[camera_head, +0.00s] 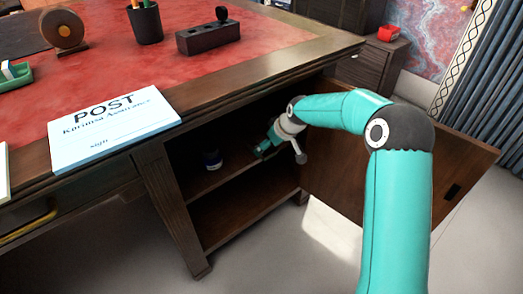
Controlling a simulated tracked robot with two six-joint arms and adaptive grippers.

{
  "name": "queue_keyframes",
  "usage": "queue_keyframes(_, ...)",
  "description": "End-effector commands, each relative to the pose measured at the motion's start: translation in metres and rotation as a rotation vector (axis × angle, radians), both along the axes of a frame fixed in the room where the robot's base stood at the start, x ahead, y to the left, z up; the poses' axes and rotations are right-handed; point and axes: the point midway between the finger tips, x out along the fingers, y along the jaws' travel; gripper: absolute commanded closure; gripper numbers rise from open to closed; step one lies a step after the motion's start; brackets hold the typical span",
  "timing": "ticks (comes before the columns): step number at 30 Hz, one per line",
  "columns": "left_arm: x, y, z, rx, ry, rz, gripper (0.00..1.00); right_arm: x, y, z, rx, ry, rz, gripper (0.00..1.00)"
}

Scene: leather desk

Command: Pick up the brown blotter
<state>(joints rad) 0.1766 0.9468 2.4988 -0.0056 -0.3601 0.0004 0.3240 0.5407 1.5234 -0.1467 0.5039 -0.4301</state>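A brown rounded piece with a pale round end, which may be the brown blotter (62,30), stands on the red leather desk top at the upper left. My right arm comes in from the lower right and bends down into the open desk cabinet. My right gripper (264,149) is inside the cabinet near the upper shelf, far from the brown piece. It is small and dark there, and I cannot tell if its fingers are open or shut. My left gripper is not in view.
The desk (280,40) also carries a pencil cup (145,24), a dark block with a knob (208,38), a POST paper pad (112,125) and a green holder (15,76). The cabinet door (335,170) stands open.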

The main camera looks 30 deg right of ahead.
Motion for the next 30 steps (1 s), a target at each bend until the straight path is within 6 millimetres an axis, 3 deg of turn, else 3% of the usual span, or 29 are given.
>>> queue_keyframes(8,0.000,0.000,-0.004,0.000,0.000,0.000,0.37,0.014,0.002,-0.001,-0.001,0.001,0.001,0.10)
queue_keyframes(16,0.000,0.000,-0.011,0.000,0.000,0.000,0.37,0.044,0.005,-0.002,-0.001,-0.001,0.000,0.10)
queue_keyframes(19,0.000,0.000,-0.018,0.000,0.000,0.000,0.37,0.050,0.006,-0.019,0.000,0.002,0.000,0.10)
queue_keyframes(30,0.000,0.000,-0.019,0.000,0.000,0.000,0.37,0.056,0.006,-0.026,-0.001,0.000,0.000,0.10)
